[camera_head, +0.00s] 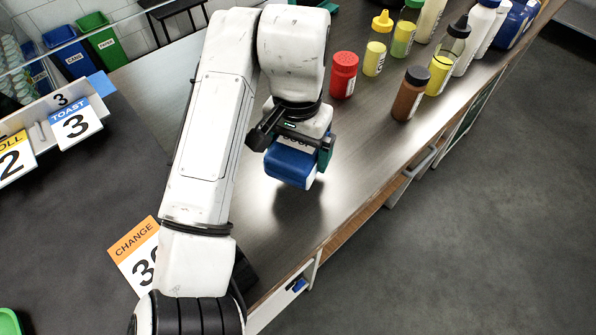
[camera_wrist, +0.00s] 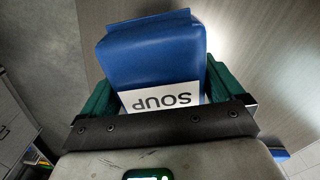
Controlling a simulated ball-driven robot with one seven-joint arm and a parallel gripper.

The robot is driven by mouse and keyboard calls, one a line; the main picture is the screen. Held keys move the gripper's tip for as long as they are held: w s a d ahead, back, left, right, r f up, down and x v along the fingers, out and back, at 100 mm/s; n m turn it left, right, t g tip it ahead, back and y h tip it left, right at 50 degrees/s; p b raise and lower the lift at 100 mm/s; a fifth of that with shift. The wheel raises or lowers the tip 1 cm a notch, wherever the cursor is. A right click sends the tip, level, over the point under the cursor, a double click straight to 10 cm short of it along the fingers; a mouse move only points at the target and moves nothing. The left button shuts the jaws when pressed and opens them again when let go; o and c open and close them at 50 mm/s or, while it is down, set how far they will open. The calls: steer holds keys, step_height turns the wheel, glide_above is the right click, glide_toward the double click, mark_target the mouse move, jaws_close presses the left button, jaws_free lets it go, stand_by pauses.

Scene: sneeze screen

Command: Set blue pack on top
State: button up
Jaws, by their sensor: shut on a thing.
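The blue pack (camera_head: 291,167) is held by my gripper (camera_head: 296,150) above the dark wood counter, with its shadow on the surface below. In the wrist view the blue pack (camera_wrist: 155,55) fills the upper middle, with a white label reading SOUP, upside down. The green fingers of my gripper (camera_wrist: 158,92) press on its two sides.
A red shaker (camera_head: 343,75), a brown bottle (camera_head: 410,94) and several yellow and white bottles stand on the counter (camera_head: 350,160) at upper right. Number cards, such as the TOAST card (camera_head: 75,123), are at left. The counter around the pack is clear.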

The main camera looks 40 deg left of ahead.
steer(key=shift+f+p, duration=0.35)
steer(key=shift+f, duration=2.6)
steer(key=shift+f, duration=0.1)
steer(key=o, duration=1)
steer(key=shift+o, duration=0.2)
step_height(320, 180, up, 12)
steer(key=shift+r+p, duration=0.1)
steer(key=shift+p, duration=0.45)
